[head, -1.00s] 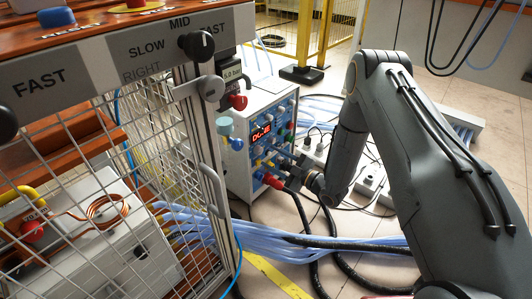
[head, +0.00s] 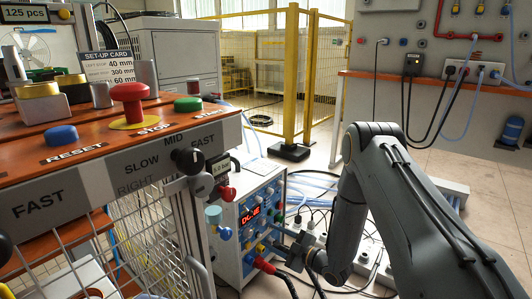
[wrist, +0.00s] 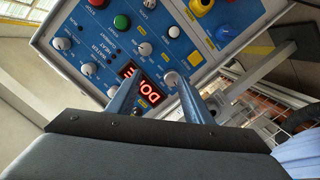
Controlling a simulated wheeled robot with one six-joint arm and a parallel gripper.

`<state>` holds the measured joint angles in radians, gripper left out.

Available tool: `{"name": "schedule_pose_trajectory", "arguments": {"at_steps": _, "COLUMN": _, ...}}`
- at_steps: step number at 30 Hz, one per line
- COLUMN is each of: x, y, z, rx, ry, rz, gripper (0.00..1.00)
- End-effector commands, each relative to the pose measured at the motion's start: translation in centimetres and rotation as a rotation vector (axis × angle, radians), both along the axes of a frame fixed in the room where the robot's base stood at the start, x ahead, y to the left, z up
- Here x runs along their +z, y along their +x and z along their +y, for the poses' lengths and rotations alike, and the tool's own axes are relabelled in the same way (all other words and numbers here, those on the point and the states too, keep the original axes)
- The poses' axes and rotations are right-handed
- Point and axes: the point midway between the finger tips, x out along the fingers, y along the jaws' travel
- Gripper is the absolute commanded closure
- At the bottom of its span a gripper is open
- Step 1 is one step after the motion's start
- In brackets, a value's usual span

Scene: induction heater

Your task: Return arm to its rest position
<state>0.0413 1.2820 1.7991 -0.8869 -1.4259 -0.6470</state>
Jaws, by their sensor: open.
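My arm (head: 380,190) bends down at the right of the head view, toward the front of a blue and white heater control box (head: 244,222). My gripper (wrist: 158,88) is open in the wrist view, its two blue-grey fingers apart with nothing seen between them. The fingers point at the box's blue panel, with the red lit display (wrist: 140,88) reading "DONE" behind and between them. Whether a fingertip touches the panel cannot be told. In the head view my gripper (head: 290,250) is small and partly hidden by the arm.
A desk with red (head: 129,104), blue and green push buttons stands at left above a wire mesh guard (head: 150,250). Cables and power strips (head: 365,250) lie on the floor around the arm. A yellow fence (head: 300,80) and a wall bench (head: 440,85) stand behind.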

Motion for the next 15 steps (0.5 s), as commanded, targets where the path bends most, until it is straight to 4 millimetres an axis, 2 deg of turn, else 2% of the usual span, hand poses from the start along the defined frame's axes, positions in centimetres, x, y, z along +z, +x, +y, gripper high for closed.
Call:
{"name": "schedule_pose_trajectory", "arguments": {"at_steps": 1, "x": 1.4, "y": 1.0, "z": -0.6, "rx": -0.032, "ry": -0.027, "rz": 0.028, "gripper": 0.54}}
{"name": "schedule_pose_trajectory", "arguments": {"at_steps": 3, "x": 2.7, "y": 2.2, "z": -1.7, "rx": -0.090, "ry": -0.068, "rz": 0.090, "gripper": 0.54}}
{"name": "schedule_pose_trajectory", "arguments": {"at_steps": 8, "x": 5.8, "y": 3.4, "z": -4.8, "rx": -0.241, "ry": -0.139, "rz": 0.244, "gripper": 0.54}}
{"name": "schedule_pose_trajectory", "arguments": {"at_steps": 11, "x": 7.8, "y": 3.2, "z": -6.9, "rx": -0.341, "ry": -0.167, "rz": 0.345, "gripper": 0.54}}
{"name": "schedule_pose_trajectory", "arguments": {"at_steps": 15, "x": 10.5, "y": 1.5, "z": -9.9, "rx": -0.486, "ry": -0.187, "rz": 0.489, "gripper": 0.54}}
